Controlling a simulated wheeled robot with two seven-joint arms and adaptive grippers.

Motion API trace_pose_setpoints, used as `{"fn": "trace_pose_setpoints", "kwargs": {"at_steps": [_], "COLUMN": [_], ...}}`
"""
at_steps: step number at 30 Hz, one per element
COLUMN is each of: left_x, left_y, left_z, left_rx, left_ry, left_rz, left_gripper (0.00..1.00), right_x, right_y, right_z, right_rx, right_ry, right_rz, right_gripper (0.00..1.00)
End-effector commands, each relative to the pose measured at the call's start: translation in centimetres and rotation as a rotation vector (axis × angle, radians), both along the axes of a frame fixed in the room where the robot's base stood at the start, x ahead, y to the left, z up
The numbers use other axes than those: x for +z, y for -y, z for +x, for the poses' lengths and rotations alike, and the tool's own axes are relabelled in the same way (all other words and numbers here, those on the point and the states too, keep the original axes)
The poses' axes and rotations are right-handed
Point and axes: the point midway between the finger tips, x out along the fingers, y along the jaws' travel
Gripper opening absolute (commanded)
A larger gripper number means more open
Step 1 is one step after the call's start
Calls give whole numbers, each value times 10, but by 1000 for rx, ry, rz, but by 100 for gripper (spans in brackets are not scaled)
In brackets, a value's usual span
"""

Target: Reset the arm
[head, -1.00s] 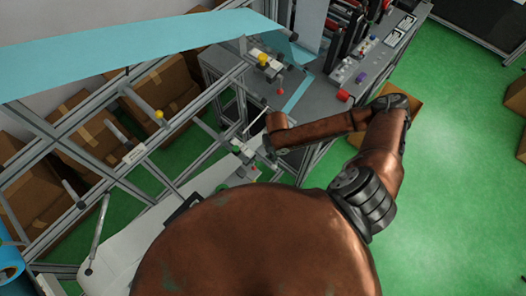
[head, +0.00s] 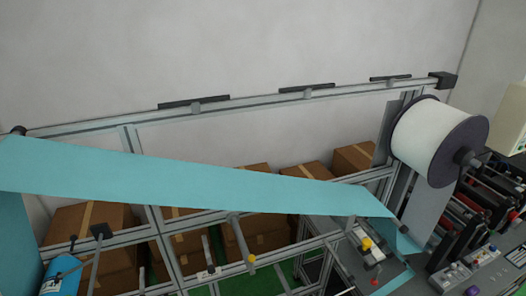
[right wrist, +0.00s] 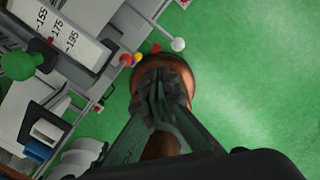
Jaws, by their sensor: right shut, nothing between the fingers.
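My right gripper (right wrist: 160,98) shows in the right wrist view. Its dark fingers are together and nothing is between them. A copper-coloured part of my own body lies just behind the fingertips. Green floor (right wrist: 240,80) is below and to the right. My arms do not show in the head view, and my left gripper is in no view.
A metal frame carries a blue sheet (head: 200,180) across the head view. A white roll (head: 430,140) hangs at its right end. Cardboard boxes (head: 95,225) stand behind. In the wrist view, a machine with a numbered scale (right wrist: 75,35) and a green knob (right wrist: 17,64) fills the left.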

Motion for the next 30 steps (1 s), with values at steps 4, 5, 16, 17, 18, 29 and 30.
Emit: {"fn": "trace_pose_setpoints", "kwargs": {"at_steps": [4, 5, 16, 17, 18, 29, 30], "left_x": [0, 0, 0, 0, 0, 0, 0], "left_y": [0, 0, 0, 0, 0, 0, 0], "left_z": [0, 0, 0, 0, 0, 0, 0], "left_rx": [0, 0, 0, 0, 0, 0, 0], "left_ry": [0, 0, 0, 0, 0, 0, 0], "left_rz": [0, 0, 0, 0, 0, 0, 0], "left_gripper": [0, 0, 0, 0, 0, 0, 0], "right_x": [3, 6, 56, 57, 59, 54, 54], "right_y": [-75, -88, -102, -92, -77, 41, 50], "right_z": [-10, -11, -11, -14, -20, -104, -114], "right_rx": [-239, -310, -1440, -1549, -1690, -2593, -2660], "right_ry": [30, 36, 42, 40, 38, 91, 103], "right_rz": [142, 172, 479, 491, 506, 485, 476], "right_gripper": [0, 0, 0, 0, 0, 0, 0]}}
